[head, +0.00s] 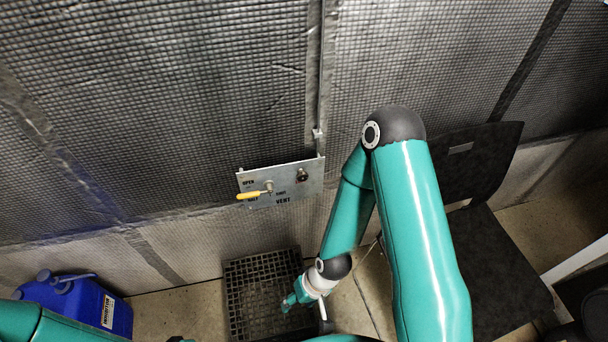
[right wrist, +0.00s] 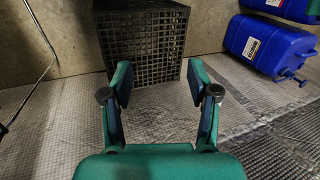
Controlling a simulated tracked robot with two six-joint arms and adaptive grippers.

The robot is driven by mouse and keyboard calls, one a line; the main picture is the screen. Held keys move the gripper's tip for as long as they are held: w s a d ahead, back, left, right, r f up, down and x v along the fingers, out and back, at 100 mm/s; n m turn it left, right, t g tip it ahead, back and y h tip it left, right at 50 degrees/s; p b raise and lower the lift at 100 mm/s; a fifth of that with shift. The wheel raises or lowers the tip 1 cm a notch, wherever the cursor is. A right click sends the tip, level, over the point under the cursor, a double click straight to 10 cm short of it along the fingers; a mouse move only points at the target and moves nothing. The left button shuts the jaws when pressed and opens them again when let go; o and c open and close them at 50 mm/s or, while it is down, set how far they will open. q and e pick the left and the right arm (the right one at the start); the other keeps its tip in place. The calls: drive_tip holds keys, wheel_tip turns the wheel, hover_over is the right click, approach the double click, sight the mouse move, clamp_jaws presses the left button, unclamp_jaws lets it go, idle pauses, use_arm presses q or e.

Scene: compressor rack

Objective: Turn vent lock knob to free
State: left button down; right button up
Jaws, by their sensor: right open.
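The grey vent panel (head: 300,190) is on the quilted wall in the middle of the head view, with "OPEN" and "VENT" lettering. A small dark round knob (head: 302,175) sits at its upper right; its turn position is too small to read. A yellow-handled lever (head: 254,194) on the panel points left. My right gripper (head: 290,302) is below the panel, well apart from the knob, in front of the black crate. The right wrist view shows its two fingers (right wrist: 160,82) spread with nothing between them. My left gripper is not seen.
A black grid crate (head: 262,285) stands on the floor below the panel; it also shows in the right wrist view (right wrist: 142,35). A blue canister (head: 85,303) stands at left. A dark chair (head: 490,245) is at right. The space before the panel is clear.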

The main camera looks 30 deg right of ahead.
drive_tip(key=w+d+r+t+b, duration=0.1)
drive_tip(key=w+d+r+b, duration=0.1)
drive_tip(key=w, duration=0.5)
drive_tip(key=m+t+h+b, duration=0.1)
drive_tip(key=t+h+b, duration=0.2)
drive_tip(key=b, duration=0.2)
approach(304, 176)
drive_tip(key=x, duration=1)
